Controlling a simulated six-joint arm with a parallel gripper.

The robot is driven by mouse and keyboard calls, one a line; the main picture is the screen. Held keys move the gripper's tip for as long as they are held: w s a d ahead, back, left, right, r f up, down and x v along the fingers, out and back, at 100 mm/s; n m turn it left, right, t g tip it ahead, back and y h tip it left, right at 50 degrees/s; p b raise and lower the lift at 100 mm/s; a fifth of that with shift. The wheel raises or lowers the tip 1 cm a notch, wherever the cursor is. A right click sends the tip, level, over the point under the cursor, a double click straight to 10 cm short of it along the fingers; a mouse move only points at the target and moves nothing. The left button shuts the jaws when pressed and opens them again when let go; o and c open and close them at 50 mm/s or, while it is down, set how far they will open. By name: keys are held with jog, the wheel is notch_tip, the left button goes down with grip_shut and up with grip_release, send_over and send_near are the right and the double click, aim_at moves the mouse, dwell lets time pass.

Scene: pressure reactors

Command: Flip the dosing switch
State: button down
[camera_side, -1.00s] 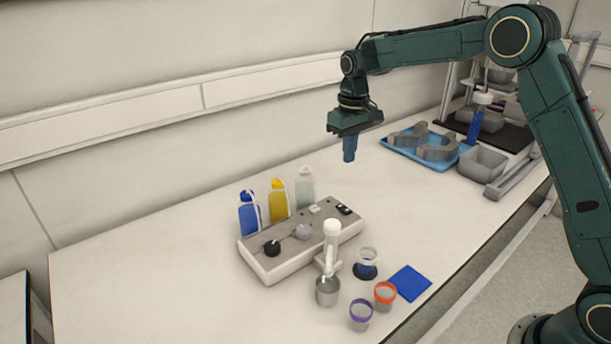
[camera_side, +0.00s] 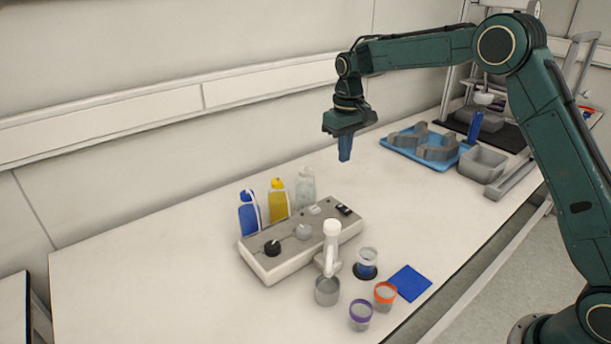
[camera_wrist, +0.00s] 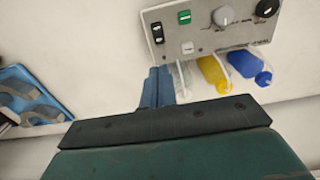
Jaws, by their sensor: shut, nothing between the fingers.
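A grey control box (camera_side: 285,250) with a sloped top stands on the bench, left of centre in the side view. A black rocker switch (camera_side: 344,209) sits at its right end, beside a small white switch (camera_side: 315,210). The wrist view shows the black rocker (camera_wrist: 157,32), a green switch (camera_wrist: 184,17) and the white switch (camera_wrist: 187,47) on the panel (camera_wrist: 205,30). I cannot read which is the dosing switch. My gripper (camera_side: 345,158) is shut and empty, pointing down above and behind the box's right end. Its blue fingers also show in the wrist view (camera_wrist: 157,88), apart from the panel.
Blue (camera_side: 250,213), yellow (camera_side: 279,200) and clear (camera_side: 305,190) bottles stand behind the box. A white-topped stand (camera_side: 331,245), a flask (camera_side: 367,260) and cups (camera_side: 385,293) are in front. A blue tray (camera_side: 440,160) lies at the right.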

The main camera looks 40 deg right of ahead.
aim_at(341, 206)
notch_tip(341, 206, down, 14)
jog(key=shift+r, duration=0.25)
dwell(0.4)
jog(key=shift+f, duration=0.2)
dwell(0.5)
jog(key=shift+s+r, duration=0.25)
jog(key=shift+s, duration=0.45)
jog(key=shift+r, duration=0.15)
notch_tip(341, 206, up, 14)
dwell(0.8)
